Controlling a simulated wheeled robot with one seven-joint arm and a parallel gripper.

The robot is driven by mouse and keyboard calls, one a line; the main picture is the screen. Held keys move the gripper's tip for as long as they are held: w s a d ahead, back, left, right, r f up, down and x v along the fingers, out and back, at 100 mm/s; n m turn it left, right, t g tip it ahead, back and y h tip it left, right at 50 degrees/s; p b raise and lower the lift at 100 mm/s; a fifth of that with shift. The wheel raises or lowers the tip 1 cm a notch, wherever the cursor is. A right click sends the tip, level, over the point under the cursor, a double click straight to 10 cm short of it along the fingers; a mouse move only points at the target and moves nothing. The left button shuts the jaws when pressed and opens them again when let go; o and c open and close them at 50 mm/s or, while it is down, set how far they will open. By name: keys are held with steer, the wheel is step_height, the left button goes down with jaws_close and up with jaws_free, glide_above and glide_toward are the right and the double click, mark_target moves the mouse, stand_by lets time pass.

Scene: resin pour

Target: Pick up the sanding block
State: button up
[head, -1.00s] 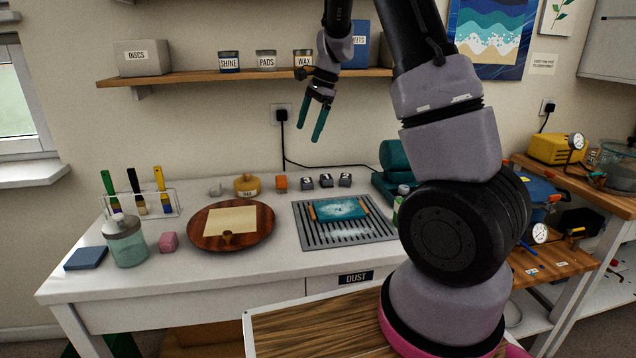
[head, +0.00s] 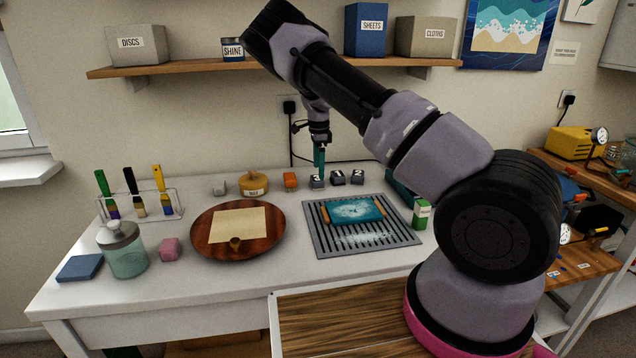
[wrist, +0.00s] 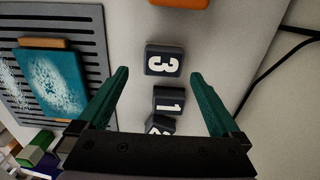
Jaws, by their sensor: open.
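Three small dark blocks with white number labels stand in a row at the back of the white table. They are the block marked 3 (wrist: 163,60), the block marked 1 (wrist: 168,100) and a partly hidden block (wrist: 158,125) that seems marked 2. An orange block (head: 290,179) lies left of them, and a pink block (head: 170,249) is near the front left. I cannot tell by looks which is the sanding block. My gripper (wrist: 158,73) is open and empty, pointing down above the row. In the head view, my gripper (head: 319,160) is over the leftmost dark block (head: 317,182).
A slatted grey grille (head: 375,241) holds a teal dusted panel (head: 353,210). A round wooden board (head: 270,243), a yellow tin (head: 252,184), a glass jar (head: 127,258) and a brush rack (head: 178,212) stand left. A shelf (head: 190,69) hangs above.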

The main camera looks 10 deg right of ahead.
mark_target(317, 178)
steer(key=f, duration=0.5)
steer(key=shift+w+a+f, duration=0.15)
steer(key=shift+w+a, duration=0.1)
steer(key=c, duration=1.5)
steer(key=shift+o, duration=0.2)
steer(key=shift+s+r, duration=0.25)
steer(key=shift+r, duration=0.25)
step_height(317, 178, up, 6)
steer(key=shift+r, duration=0.1)
steer(key=s, duration=1.9)
steer(key=shift+s, duration=0.3)
